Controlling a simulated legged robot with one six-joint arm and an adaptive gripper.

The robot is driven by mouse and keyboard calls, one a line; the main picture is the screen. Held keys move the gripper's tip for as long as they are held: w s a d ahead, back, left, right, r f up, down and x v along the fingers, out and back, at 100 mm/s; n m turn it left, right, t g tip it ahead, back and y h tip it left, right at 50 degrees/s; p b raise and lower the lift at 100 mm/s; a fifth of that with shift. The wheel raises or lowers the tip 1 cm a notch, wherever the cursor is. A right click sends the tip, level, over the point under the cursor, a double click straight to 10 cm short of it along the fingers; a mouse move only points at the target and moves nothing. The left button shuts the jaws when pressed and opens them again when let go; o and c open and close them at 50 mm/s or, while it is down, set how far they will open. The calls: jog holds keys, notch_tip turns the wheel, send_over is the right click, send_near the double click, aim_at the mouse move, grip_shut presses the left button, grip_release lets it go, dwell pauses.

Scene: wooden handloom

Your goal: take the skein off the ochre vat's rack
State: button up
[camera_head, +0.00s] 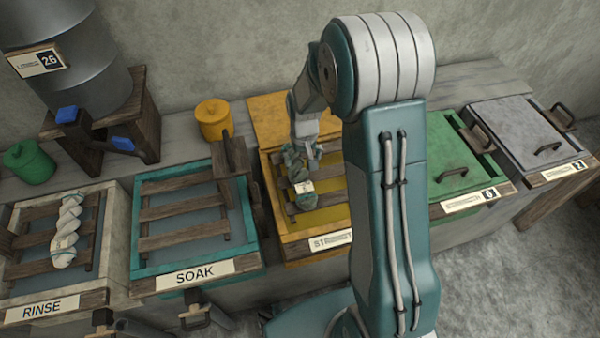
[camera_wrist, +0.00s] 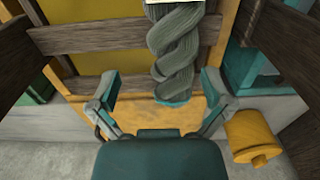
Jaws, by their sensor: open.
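The skein (camera_head: 305,201) is a grey-green twisted hank with a pale tag. It lies across the wooden slats of the rack (camera_head: 330,198) over the ochre vat (camera_head: 272,222). In the wrist view the skein (camera_wrist: 178,50) runs down from the top edge, and its bluish lower end comes between my finger tips. My gripper (camera_wrist: 168,86) is open, one finger on either side of that end. In the head view my gripper (camera_head: 303,152) is just above the skein's far end; my arm hides the right part of the vat. Whether the fingers touch the skein cannot be told.
A teal SOAK vat (camera_head: 165,270) stands left, its brown lid or board (camera_head: 232,165) raised beside the ochre vat. A RINSE vat (camera_head: 110,250) holds a pale skein (camera_head: 67,232). An ochre pot (camera_head: 214,120) stands behind. Green (camera_head: 455,160) and grey (camera_head: 515,130) lidded vats stand right.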

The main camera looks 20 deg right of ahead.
aim_at(297, 170)
jog(key=f, duration=0.1)
jog(key=a+f, duration=0.1)
jog(key=f, duration=0.1)
jog(key=a+f, duration=0.1)
jog(key=f, duration=0.1)
jog(key=shift+s+a+f, duration=0.1)
jog(key=shift+s+a, duration=0.05)
jog(key=shift+d+f, duration=0.2)
jog(key=shift+d, duration=0.4)
jog(key=c, duration=0.8)
jog(key=shift+a, duration=0.15)
jog(key=shift+c, duration=1.1)
jog(key=shift+a, duration=0.25)
